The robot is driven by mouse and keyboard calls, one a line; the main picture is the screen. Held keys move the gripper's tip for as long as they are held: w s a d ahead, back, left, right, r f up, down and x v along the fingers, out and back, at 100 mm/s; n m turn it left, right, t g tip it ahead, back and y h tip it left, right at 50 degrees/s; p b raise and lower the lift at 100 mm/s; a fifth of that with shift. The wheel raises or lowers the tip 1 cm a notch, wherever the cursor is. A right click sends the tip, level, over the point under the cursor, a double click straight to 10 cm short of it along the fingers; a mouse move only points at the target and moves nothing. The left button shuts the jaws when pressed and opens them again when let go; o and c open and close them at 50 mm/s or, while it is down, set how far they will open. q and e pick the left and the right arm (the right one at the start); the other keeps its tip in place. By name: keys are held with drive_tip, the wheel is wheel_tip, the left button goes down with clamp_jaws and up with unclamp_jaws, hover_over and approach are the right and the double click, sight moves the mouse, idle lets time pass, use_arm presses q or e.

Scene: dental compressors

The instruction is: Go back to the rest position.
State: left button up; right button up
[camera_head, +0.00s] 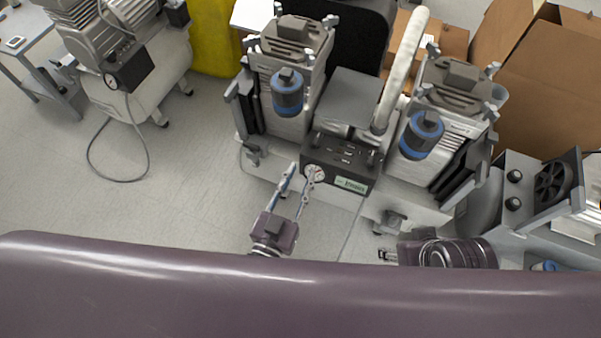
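My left gripper (302,172) is at the middle of the view, pointing up toward the front of the central dental compressor. Its two thin fingers are apart, with nothing visible between them. The right-hand fingertip overlaps the round pressure gauge (317,174) in the picture; I cannot tell whether they touch. My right gripper (386,255) is low and right of centre, pointing left. It is small and partly hidden by its own arm, so its finger gap is unclear. The compressor's black control box (342,163) has a small green label.
A compressor unit (290,62) with blue-banded filters stands ahead, with a matching unit (458,95) at right. Another compressor (135,95) with a looped hose stands at left. Cardboard boxes (545,85) are at back right. The floor (190,190) at left is clear.

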idle(0.3)
